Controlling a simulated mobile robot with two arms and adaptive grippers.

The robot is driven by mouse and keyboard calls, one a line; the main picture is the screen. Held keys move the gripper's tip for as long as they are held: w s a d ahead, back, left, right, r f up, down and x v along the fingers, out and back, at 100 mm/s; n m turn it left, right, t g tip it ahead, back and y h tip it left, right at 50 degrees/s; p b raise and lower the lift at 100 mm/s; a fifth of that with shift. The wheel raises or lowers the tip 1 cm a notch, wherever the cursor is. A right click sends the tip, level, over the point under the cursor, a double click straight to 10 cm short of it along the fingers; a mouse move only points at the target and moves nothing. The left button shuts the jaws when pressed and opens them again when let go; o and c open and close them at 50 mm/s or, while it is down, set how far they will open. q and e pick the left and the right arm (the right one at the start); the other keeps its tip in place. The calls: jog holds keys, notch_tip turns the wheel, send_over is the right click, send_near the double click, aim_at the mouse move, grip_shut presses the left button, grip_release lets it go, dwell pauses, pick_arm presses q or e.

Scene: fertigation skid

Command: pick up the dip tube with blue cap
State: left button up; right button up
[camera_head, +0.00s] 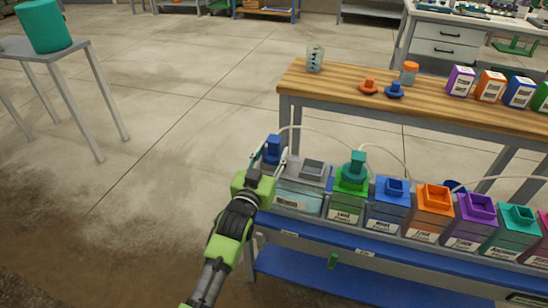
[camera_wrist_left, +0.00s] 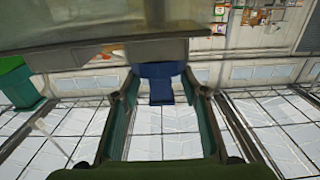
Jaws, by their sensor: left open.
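The blue cap of the dip tube (camera_head: 272,147) stands at the left end of the row of containers, beside a pale clear-walled tank (camera_head: 298,198). A thin pale hose arches from near it to the right. My left gripper (camera_head: 269,161) reaches up to it from below, with a finger on either side of the cap. In the left wrist view the blue cap (camera_wrist_left: 160,72) sits between the tips of the open fingers (camera_wrist_left: 163,88), with gaps on both sides. The tube below the cap is hidden. My right gripper is out of view.
Several colored containers, green (camera_head: 350,190), blue (camera_head: 389,205) and orange (camera_head: 431,213) among them, stand to the right on a blue shelf (camera_head: 370,248). A wooden bench (camera_head: 430,103) is behind.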

pick_arm(q)
jog(key=shift+x, duration=1.2)
grip_shut()
